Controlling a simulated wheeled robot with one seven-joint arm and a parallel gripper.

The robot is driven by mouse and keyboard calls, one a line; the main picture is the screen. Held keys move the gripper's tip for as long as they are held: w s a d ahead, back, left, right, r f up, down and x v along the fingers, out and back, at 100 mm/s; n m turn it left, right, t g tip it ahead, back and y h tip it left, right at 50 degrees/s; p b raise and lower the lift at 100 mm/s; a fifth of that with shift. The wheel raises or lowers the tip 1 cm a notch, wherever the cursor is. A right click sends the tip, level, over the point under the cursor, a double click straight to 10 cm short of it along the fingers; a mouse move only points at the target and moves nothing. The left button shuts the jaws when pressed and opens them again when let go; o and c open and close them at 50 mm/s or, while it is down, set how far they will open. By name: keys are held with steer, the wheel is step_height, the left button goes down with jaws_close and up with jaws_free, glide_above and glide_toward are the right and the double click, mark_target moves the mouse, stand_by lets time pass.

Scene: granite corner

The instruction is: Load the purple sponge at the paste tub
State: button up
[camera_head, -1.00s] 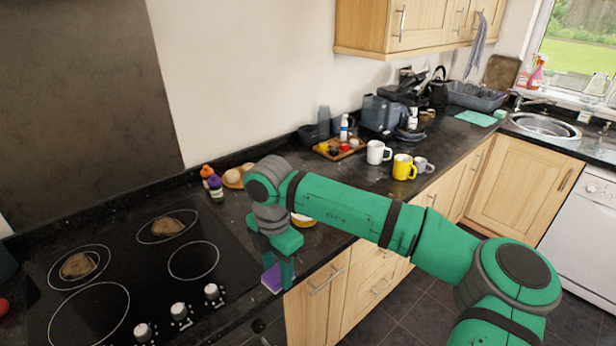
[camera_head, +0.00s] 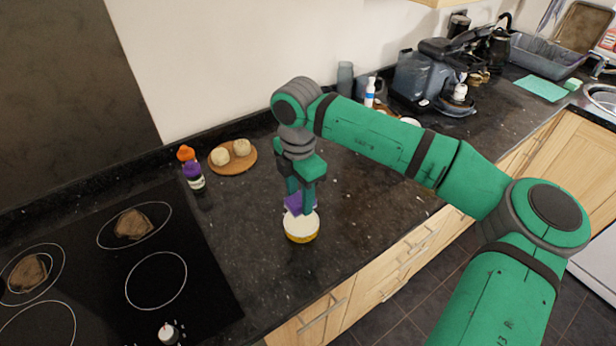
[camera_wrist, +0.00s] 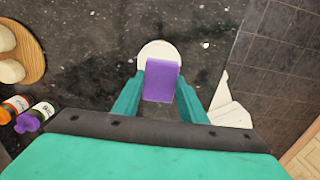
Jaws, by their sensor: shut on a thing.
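The purple sponge (camera_head: 293,204) is between the fingers of my gripper (camera_head: 300,198), which is shut on it. It also shows in the wrist view (camera_wrist: 161,80) between both fingertips. The paste tub (camera_head: 302,228), round with a white top and a yellow side, stands on the dark counter. The sponge is held just above or at the tub's far edge in the head view. In the wrist view the sponge covers part of the tub's white top (camera_wrist: 157,49). I cannot tell whether sponge and paste touch.
A round wooden board (camera_head: 232,160) with two buns stands behind left, near orange-capped (camera_head: 186,154) and purple-capped (camera_head: 194,176) bottles. The hob (camera_head: 120,260) lies left. The counter's front edge is close to the tub. Counter to the right of the tub is clear.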

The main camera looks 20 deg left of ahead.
mark_target(301, 222)
steer(key=shift+w+f, duration=0.25)
steer(key=shift+f, duration=2.75)
steer(key=shift+s+f, duration=0.1)
steer(key=shift+f, duration=0.5)
steer(key=shift+r, duration=3.55)
